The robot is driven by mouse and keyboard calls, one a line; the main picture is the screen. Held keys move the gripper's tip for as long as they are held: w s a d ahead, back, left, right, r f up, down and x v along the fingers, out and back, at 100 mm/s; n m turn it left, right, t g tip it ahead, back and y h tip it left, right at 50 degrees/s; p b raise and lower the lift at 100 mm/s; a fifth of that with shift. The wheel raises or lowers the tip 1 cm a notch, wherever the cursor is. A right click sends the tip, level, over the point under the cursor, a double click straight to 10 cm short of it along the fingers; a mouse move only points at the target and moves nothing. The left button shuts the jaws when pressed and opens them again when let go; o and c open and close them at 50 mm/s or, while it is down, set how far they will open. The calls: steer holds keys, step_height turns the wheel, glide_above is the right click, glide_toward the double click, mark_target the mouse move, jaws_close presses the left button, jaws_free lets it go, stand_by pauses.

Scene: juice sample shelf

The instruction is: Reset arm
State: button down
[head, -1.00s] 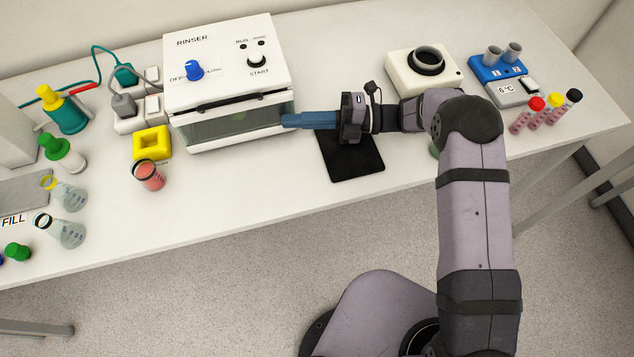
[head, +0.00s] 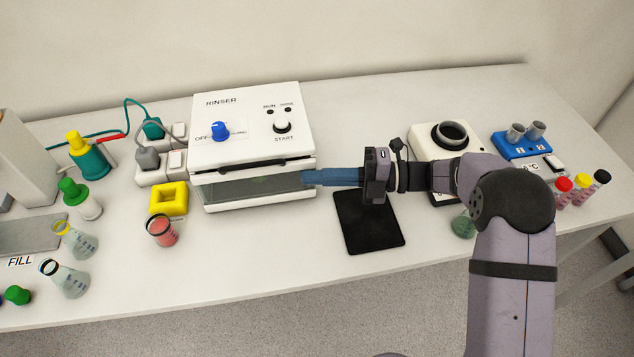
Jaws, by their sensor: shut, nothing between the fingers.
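My gripper (head: 305,178) shows in the head view with its blue fingers pointing left. The fingers look shut and hold nothing visible. The fingertips are at the right end of the front of the white rinser (head: 252,118); I cannot tell whether they touch it. The gripper body is above the black mat (head: 368,232). My arm reaches in from the lower right and hides part of the table.
Left of the rinser stand a yellow square holder (head: 170,210), a beaker of red liquid (head: 161,231) and flasks (head: 68,281). Right are a white device with a black ring (head: 425,140), a blue-topped block (head: 515,147), capped vials (head: 580,192) and a partly hidden flask (head: 462,225).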

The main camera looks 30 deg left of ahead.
step_height(320, 180, up, 6)
steer(key=s+d+f+n+t+h, duration=0.1)
steer(key=d+f+n+h, duration=0.1)
steer(key=d, duration=0.4)
steer(key=s+d+f+n+t+h, duration=0.1)
steer(key=d+f+n+t+h, duration=0.1)
steer(key=d+f+n, duration=0.2)
steer(key=s+d+f+n+t+h, duration=0.1)
steer(key=d+f+n+h, duration=0.2)
steer(key=d+n, duration=0.4)
steer(key=shift+d+f, duration=0.15)
steer(key=shift+d, duration=1.05)
steer(key=s+d+f+n+t+h, duration=0.2)
steer(key=d+n+h, duration=0.2)
steer(key=d+n, duration=0.4)
steer(key=s+d+f+n+t+h, duration=0.2)
steer(key=d+n, duration=0.7)
steer(key=d, duration=0.7)
steer(key=shift+s+f+t+h, duration=0.4)
steer(key=shift+t+h, duration=0.2)
steer(key=shift+h, duration=0.3)
